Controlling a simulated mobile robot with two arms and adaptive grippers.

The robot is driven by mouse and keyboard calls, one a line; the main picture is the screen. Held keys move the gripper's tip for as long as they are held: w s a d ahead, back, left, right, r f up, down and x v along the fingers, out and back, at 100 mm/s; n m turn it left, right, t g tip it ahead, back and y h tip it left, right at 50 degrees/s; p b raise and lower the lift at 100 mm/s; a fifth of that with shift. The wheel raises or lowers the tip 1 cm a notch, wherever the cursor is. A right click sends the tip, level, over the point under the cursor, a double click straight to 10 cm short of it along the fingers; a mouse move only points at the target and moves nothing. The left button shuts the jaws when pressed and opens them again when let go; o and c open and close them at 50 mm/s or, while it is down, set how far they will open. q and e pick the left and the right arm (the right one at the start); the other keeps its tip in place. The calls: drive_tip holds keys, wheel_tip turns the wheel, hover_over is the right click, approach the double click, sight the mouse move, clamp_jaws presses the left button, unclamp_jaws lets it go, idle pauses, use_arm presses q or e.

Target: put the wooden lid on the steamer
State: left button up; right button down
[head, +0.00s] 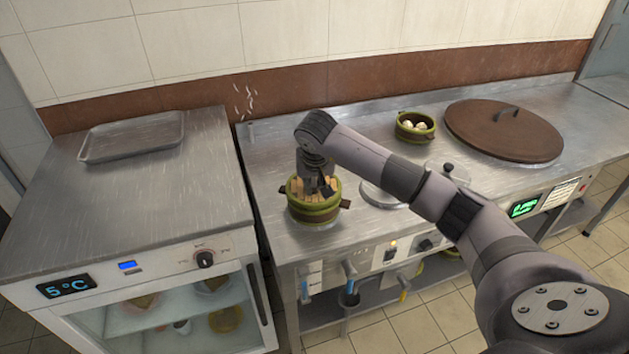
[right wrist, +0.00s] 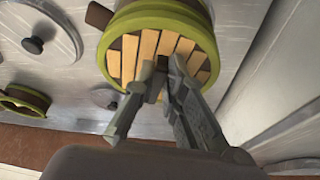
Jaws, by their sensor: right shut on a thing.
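The steamer (head: 313,214) is a round green and brown vessel with side handles, standing on the left part of the steel counter. The wooden lid (head: 299,188), made of pale slats, lies inside the steamer's green rim. In the right wrist view the slatted lid (right wrist: 130,57) shows with the green rim (right wrist: 150,14) around it. My right gripper (head: 321,190) comes down from above and is shut on the dark grip at the lid's middle, also seen in the right wrist view (right wrist: 163,76). Whether the lid rests fully is hard to tell. My left gripper is out of view.
A small green pot with pale buns (head: 415,126) and a large brown lid (head: 503,130) sit towards the back right. A metal lid (head: 449,172) is partly behind my right arm. A steel tray (head: 133,138) lies on the fridge counter at left, across a gap.

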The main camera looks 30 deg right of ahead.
sight(315, 186)
idle(0.7)
drive_tip(key=shift+f+b, duration=0.4)
drive_tip(key=shift+f, duration=0.2)
idle(0.8)
drive_tip(key=c, duration=1.9)
unclamp_jaws()
drive_tip(key=shift+c, duration=0.2)
drive_tip(key=shift+r, duration=0.1)
drive_tip(key=shift+p+v, duration=2)
drive_tip(key=shift+v, duration=0.6)
drive_tip(key=p+v, duration=0.4)
drive_tip(key=v, duration=0.1)
drive_tip(key=shift+s+a+r, duration=0.15)
drive_tip(key=shift+s+r, duration=0.05)
drive_tip(key=shift+r, duration=0.1)
